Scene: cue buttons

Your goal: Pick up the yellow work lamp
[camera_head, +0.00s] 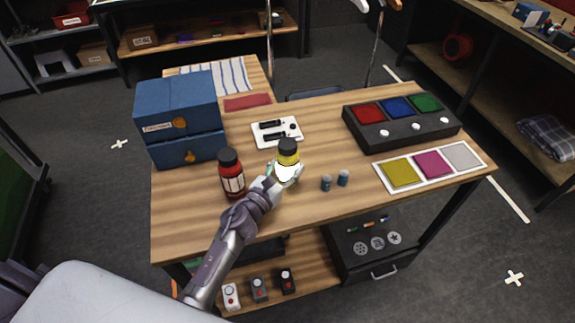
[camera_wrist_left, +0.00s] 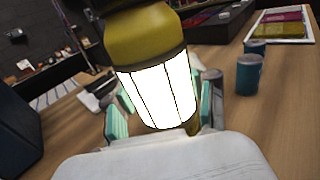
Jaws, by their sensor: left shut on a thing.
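The yellow work lamp (camera_head: 288,153) has a black top, a yellow body and a glowing white lower part. My left gripper (camera_head: 282,175) is shut on the lamp around its white part, near the middle of the wooden table (camera_head: 190,218). In the left wrist view the lamp (camera_wrist_left: 145,40) fills the upper middle, slightly tilted, with the green-padded fingers of the gripper (camera_wrist_left: 158,112) on both sides of the white part. I cannot tell whether its base touches the table. My right gripper is not in view.
A red bottle (camera_head: 231,175) stands left of the lamp, and two small blue cylinders (camera_head: 334,182) stand right of it. A white switch panel (camera_head: 277,132) lies behind. Blue boxes (camera_head: 178,105) stand at left. A button box (camera_head: 400,122) and colour card (camera_head: 428,168) are at right.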

